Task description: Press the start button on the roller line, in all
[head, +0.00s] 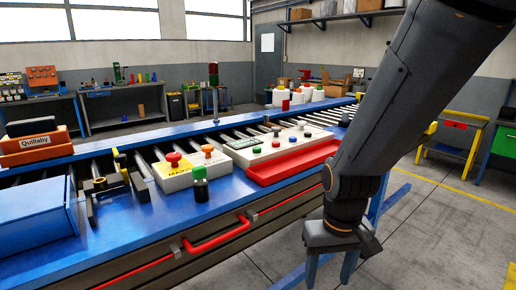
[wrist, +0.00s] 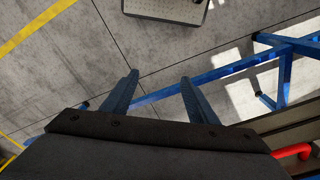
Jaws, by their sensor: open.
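The roller line (head: 120,240) has a blue frame and grey rollers. A green-topped black post (head: 200,172) stands before this box. No start label is readable. My gripper (head: 331,270) hangs in front of the line, low and apart from the panels. In the wrist view my gripper (wrist: 159,79) is open and empty, over floor.
A red tray (head: 292,163) lies along the panel's front edge. A red handle (head: 218,236) sticks out from the line's side. An orange box marked Quiltaby (head: 36,147) and a blue bin (head: 35,218) stand at the left.

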